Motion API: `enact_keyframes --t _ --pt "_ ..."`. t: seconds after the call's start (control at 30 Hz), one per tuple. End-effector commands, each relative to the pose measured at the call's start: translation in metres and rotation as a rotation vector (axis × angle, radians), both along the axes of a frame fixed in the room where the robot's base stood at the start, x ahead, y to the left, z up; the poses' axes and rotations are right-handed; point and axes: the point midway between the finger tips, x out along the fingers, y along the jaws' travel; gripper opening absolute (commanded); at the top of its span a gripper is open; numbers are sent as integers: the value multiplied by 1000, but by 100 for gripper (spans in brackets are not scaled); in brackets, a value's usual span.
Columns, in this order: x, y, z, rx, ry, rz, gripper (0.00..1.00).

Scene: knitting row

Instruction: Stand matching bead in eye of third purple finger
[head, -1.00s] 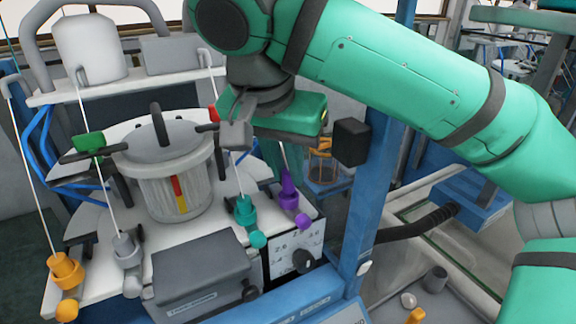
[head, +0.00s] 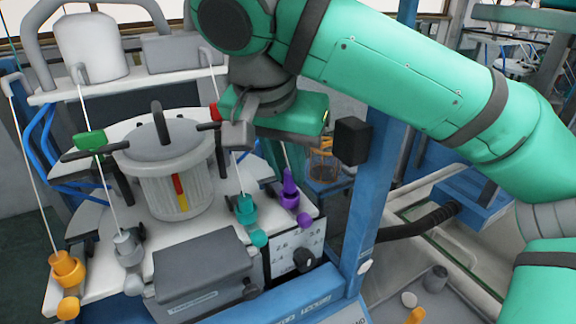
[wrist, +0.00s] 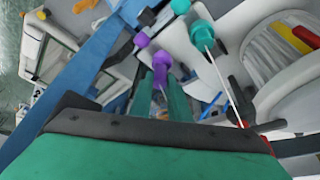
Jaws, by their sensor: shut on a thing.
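The purple finger (head: 288,203) stands upright at the right end of the row, with a purple ball (head: 304,220) at its front. My gripper (head: 286,171) points down directly above it. Its two green fingers (wrist: 160,86) also show in the wrist view, closed around a narrow purple piece (wrist: 161,72), which I take for the purple bead. That piece is in line with the finger's top and appears to meet it. The fingers partly hide it, so I cannot tell how deep it sits in the eye.
A teal finger (head: 246,211) stands close on the left, with grey (head: 127,250) and orange (head: 66,268) ones farther along. Thin rods rise from these. A ribbed grey drum (head: 165,190) is behind. A blue post (head: 372,190) stands to the right. Loose small pieces (head: 409,300) lie lower right.

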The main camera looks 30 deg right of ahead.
Motion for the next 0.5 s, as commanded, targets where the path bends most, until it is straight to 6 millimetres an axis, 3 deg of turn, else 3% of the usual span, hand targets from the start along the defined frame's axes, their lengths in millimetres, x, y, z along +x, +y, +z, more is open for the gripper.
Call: enact_keyframes --t 0.5 --pt "0 0 -7 0 0 1 0"
